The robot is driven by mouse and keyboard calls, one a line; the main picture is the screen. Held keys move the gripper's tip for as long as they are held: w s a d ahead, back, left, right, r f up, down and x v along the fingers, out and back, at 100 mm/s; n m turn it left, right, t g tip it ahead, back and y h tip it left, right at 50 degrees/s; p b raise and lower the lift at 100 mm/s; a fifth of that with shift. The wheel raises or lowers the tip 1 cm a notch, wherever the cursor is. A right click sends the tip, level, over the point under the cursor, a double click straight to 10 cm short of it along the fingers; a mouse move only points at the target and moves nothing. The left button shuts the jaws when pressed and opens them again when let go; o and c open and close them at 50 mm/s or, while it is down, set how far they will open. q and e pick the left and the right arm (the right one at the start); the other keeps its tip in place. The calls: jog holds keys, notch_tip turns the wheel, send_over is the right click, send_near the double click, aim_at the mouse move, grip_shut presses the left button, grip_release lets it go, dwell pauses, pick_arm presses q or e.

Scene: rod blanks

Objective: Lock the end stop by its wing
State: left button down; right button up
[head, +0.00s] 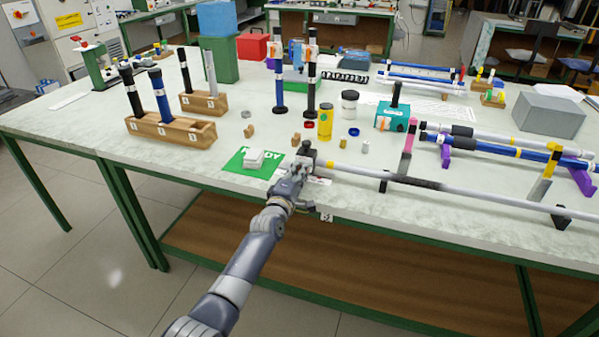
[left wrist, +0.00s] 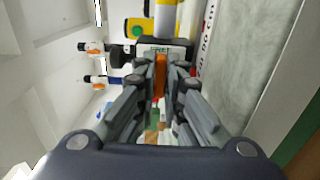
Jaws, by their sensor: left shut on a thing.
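The end stop (head: 308,149) is a dark block at the left end of a long grey rod (head: 470,193) near the table's front edge. In the left wrist view the dark end stop (left wrist: 178,47) is just beyond my fingers, with the rod's yellow band (left wrist: 165,18) behind it. Its orange wing (left wrist: 160,72) stands between the fingertips. My left gripper (head: 302,168) is shut on this wing and partly hides the stop in the head view. The left gripper (left wrist: 160,80) also shows in its own wrist view. My right gripper is not in view.
A green mat (head: 238,165) with white pieces lies left of the gripper. A yellow can (head: 325,122) and small parts stand behind it. Wooden blocks (head: 170,132) hold upright rods at left. More rods lie on purple supports (head: 582,181) at right.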

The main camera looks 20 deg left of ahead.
pick_arm(q)
jog(key=shift+m, duration=1)
jog(key=m, duration=0.2)
jog(key=shift+m, duration=0.3)
jog(key=m, duration=0.6)
jog(key=shift+f+p, duration=0.1)
jog(key=shift+p, duration=0.2)
jog(key=m, duration=0.3)
jog(key=shift+m, duration=2.3)
